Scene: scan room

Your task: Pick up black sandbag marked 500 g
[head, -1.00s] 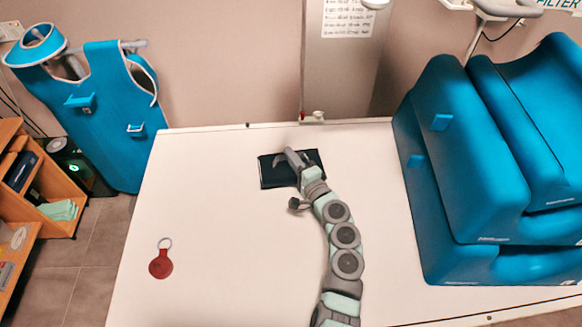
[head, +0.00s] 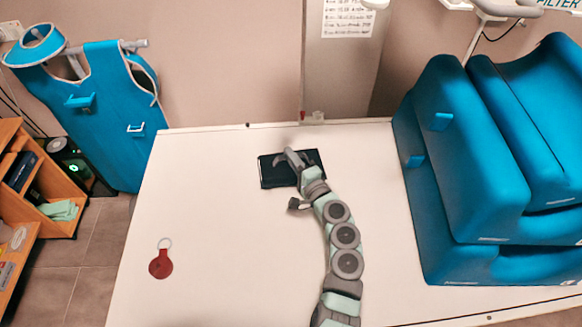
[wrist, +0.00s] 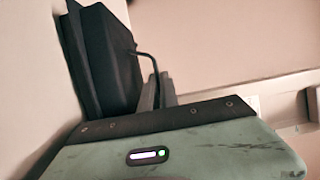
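A black, flat, rectangular bag (head: 272,177) lies on the white table, near its back edge, in the head view. My gripper (head: 287,157) is over the bag and hides part of it. In the wrist view the dark bag (wrist: 100,60) stands large at the upper left, beside grey finger parts (wrist: 160,92). A thin dark curved piece crosses between the bag and these parts. I cannot tell whether the fingers grip the bag. No 500 g marking is readable.
The white table (head: 215,225) is mostly clear on the left, apart from a red round tag with a ring (head: 161,264). Large blue cushions (head: 470,170) fill the right side. A blue apron (head: 110,115) hangs behind the left side, near wooden shelves (head: 20,175).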

